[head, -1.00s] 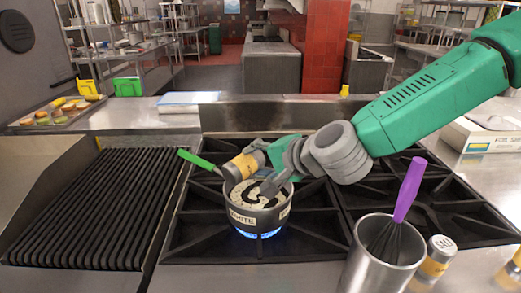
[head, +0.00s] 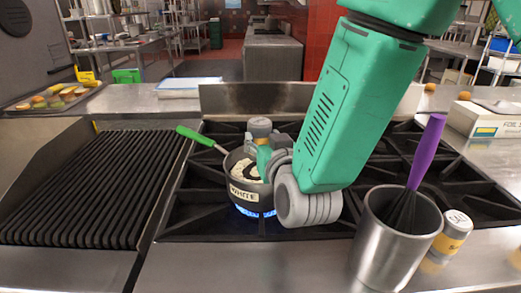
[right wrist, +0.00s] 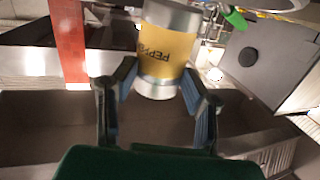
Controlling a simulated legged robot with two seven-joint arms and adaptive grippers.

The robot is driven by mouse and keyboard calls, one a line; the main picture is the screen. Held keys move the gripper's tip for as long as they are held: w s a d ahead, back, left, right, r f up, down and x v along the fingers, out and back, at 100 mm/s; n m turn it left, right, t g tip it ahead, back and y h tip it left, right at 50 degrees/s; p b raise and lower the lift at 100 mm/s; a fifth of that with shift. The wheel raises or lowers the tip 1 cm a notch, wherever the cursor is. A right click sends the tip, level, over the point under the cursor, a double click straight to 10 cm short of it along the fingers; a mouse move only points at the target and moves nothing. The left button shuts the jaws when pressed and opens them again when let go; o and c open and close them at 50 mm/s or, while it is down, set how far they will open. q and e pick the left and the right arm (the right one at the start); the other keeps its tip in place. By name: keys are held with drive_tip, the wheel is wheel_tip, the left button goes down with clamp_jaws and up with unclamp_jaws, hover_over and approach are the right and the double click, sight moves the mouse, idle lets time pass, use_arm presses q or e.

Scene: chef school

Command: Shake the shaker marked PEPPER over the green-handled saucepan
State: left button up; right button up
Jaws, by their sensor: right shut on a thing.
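The green-handled saucepan (head: 243,195), labelled WHITE, stands on a lit burner with a pale sauce in it. Its green handle (head: 198,136) points to the back left. My right gripper (head: 264,146) is shut on the pepper shaker (head: 260,127), which is above the pan's far side and shows a grey metal end uppermost. My right arm hides part of the pan's right side. My left gripper is not in view.
A SALT shaker (head: 453,234) stands at the right front beside a steel cup (head: 390,240) holding a purple-handled whisk (head: 425,155). A ridged griddle (head: 95,190) lies left of the stove. A food tray (head: 50,97) is at the back left.

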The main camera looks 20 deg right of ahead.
sight(264, 121)
drive_tip(key=shift+d+r, duration=0.1)
idle(0.3)
wheel_tip(264, 121, up, 4)
drive_tip(key=p, duration=0.3)
drive_tip(key=shift+r, duration=0.1)
idle(0.4)
